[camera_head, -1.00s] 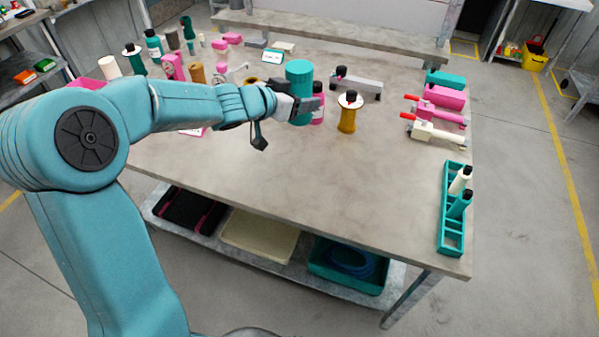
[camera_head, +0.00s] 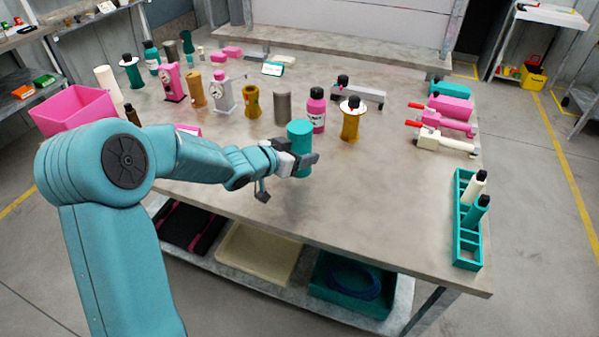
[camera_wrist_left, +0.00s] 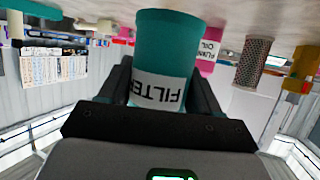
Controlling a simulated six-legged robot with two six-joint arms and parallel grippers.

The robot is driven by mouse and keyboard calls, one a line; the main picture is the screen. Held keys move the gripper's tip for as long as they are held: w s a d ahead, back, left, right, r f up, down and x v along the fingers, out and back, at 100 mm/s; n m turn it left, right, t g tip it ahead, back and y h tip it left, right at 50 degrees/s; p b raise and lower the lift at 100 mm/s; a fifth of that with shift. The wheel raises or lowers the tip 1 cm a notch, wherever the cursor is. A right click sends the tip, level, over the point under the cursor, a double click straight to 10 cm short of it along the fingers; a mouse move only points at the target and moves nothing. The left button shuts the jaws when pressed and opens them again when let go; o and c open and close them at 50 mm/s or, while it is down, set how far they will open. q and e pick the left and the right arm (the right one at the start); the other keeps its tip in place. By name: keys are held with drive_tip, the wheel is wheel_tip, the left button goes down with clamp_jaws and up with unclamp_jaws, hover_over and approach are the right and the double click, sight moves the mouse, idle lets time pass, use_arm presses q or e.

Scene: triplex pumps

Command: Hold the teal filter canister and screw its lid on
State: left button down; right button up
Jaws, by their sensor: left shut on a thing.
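The teal filter canister (camera_head: 299,135) is upright in my left gripper (camera_head: 303,163), over the middle of the table (camera_head: 370,200). My left gripper is shut on it, with its fingers around the sides. In the left wrist view, the canister (camera_wrist_left: 165,50) appears upside down between the two dark fingers (camera_wrist_left: 160,90), with an inverted FILTER label. I cannot tell whether its base touches the table. I cannot make out a separate lid. My right gripper is not in view.
A teal rack (camera_head: 467,215) is at the right edge, a pink bin (camera_head: 72,108) at the left. The table front is clear.

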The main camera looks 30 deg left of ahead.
use_arm(q)
drive_tip(key=shift+f, duration=0.1)
drive_tip(key=shift+f+b, duration=0.6)
drive_tip(key=shift+f, duration=1.45)
drive_tip(key=shift+f, duration=0.15)
drive_tip(key=shift+c, duration=1)
unclamp_jaws()
